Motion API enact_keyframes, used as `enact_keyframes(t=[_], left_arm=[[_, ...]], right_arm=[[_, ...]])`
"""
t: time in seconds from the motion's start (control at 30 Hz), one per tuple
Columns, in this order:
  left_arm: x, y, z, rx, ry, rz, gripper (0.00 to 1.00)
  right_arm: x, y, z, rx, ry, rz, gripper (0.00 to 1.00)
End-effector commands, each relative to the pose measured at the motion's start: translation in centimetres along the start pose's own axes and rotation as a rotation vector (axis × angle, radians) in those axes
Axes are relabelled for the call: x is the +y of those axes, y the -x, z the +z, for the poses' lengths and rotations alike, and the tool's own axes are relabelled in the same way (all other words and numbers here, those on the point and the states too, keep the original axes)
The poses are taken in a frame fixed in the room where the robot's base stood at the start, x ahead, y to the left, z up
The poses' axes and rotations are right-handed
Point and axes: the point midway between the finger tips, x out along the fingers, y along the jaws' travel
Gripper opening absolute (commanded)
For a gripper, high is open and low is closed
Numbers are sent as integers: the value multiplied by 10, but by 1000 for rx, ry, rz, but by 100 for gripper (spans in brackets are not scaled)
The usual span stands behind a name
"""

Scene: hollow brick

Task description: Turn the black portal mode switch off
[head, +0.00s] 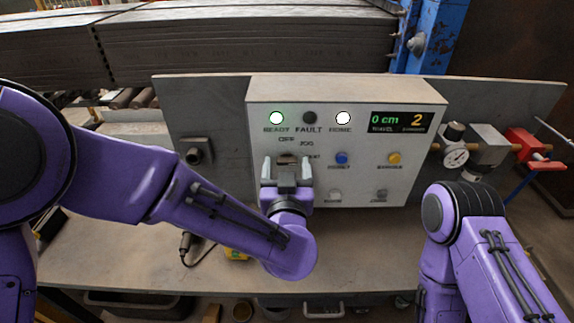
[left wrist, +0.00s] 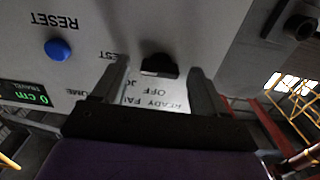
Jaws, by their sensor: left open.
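The black portal mode switch (left wrist: 160,65) is a dark knob on the grey control box (head: 350,105), below the OFF and JOG labels. In the head view my left gripper (head: 287,168) largely hides it. In the left wrist view, which is turned upside down, my left gripper (left wrist: 158,88) is open, with one finger on each side of the knob and visible gaps between. The OFF label shows between the fingers. I cannot tell which label the knob points to. My right gripper is out of view; only its purple arm shows at the right.
The box also bears a lit READY lamp (head: 276,118), a dark FAULT lamp (head: 309,117), a lit HOME lamp (head: 343,118), a blue RESET button (head: 341,158), a yellow button (head: 394,158) and a display (head: 402,121). A pressure gauge (head: 455,154) and red valve (head: 527,143) stand at right.

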Motion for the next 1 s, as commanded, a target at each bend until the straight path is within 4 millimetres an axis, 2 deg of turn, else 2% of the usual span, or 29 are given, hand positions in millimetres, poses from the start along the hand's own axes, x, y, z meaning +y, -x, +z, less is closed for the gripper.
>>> enact_keyframes(t=[0.13,0.17,0.3,0.33,0.67,1.0], left_arm=[[0,0,0,0,0,-1,72],[0,0,0,0,0,-1,66],[0,0,0,0,0,-1,20],[0,0,0,0,0,-1,16],[0,0,1,0,37,0,16],[-1,0,2,1,261,0,16]], right_arm=[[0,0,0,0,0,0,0],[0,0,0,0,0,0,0],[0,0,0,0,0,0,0],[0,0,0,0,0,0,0],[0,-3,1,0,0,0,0],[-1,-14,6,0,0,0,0]])
